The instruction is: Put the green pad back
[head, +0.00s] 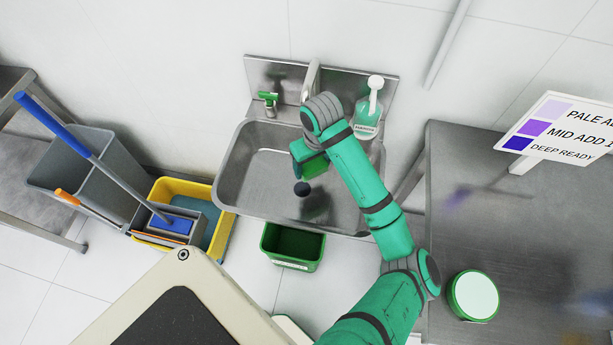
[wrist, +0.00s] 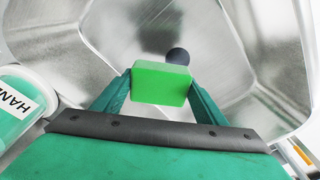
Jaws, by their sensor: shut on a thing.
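The green pad (wrist: 160,84) is a small bright green block in the wrist view, held between the two fingers of my gripper (wrist: 158,90). In the head view the pad (head: 315,167) shows partly below my green arm, above the metal sink basin (head: 243,175). My gripper (head: 304,158) is shut on the pad and points down into the basin. A green open-topped bin (head: 292,246) stands on the floor in front of the sink, below the pad in the picture.
A soap bottle (head: 368,112) stands at the sink's back right. A dark round drain part (head: 302,189) lies in the basin. A yellow mop bucket (head: 226,222) and grey bin (head: 75,172) are at left. A metal table (head: 520,250) with a green-rimmed round container (head: 473,296) is at right.

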